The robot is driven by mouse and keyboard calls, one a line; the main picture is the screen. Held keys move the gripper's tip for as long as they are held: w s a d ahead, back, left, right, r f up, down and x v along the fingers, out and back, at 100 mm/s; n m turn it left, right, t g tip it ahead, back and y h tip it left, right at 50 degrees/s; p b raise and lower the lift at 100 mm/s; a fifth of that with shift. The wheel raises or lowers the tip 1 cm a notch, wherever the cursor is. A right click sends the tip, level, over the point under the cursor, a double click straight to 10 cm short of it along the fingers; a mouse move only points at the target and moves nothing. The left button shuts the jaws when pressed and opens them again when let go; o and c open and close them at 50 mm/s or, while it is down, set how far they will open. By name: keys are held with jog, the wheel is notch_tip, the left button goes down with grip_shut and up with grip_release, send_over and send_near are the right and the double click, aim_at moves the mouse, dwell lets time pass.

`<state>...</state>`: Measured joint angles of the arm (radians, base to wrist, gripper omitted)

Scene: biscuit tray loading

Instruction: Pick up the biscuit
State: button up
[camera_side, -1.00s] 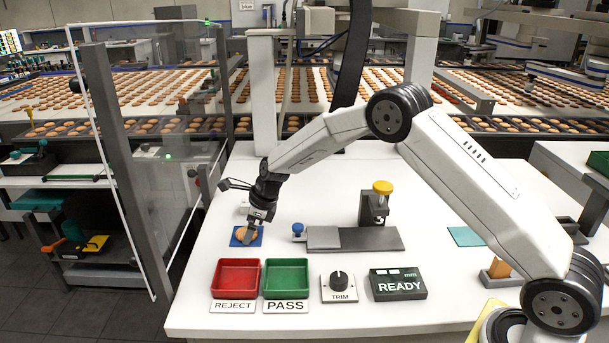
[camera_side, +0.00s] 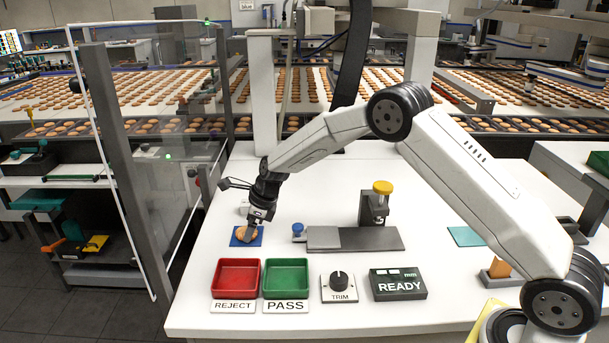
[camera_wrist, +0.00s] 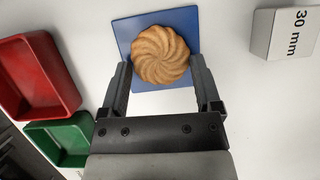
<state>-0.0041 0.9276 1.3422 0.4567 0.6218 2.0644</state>
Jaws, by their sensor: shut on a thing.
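The biscuit (camera_wrist: 160,54) is round and golden brown with a swirled ridge pattern. In the wrist view it lies over the blue square mat (camera_wrist: 124,28), between the two fingers of my gripper (camera_wrist: 160,75). In the side view the biscuit (camera_side: 247,233) shows small on the blue mat (camera_side: 237,242) at the left of the white table, partly hidden by my gripper (camera_side: 253,232). My gripper is shut on the biscuit, with a finger at each side. I cannot tell whether the biscuit touches the mat.
The red REJECT tray (camera_side: 215,279) and green PASS tray (camera_side: 307,279) stand in front. A grey block marked 30 mm (camera_wrist: 262,35) is beside the mat. A grey gauge with a yellow knob (camera_side: 382,187), a TRIM dial (camera_side: 339,281) and a READY box (camera_side: 398,284) stand to the right.

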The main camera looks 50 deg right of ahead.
aim_at(244, 230)
jog(key=shift+r, duration=0.5)
notch_tip(244, 230, up, 2)
jog(key=shift+r, duration=0.1)
jog(key=s+r, duration=0.9)
jog(key=s, duration=0.5)
jog(key=shift+d+r, duration=0.3)
jog(key=shift+d, duration=0.15)
jog(key=s+d+r, duration=0.1)
jog(key=s+d, duration=0.3)
jog(key=s, duration=0.3)
jog(key=s+d, duration=0.5)
jog(key=s, duration=0.3)
jog(key=shift+d+r+n, duration=0.25)
jog(key=shift+r+n, duration=0.05)
jog(key=shift+r, duration=0.05)
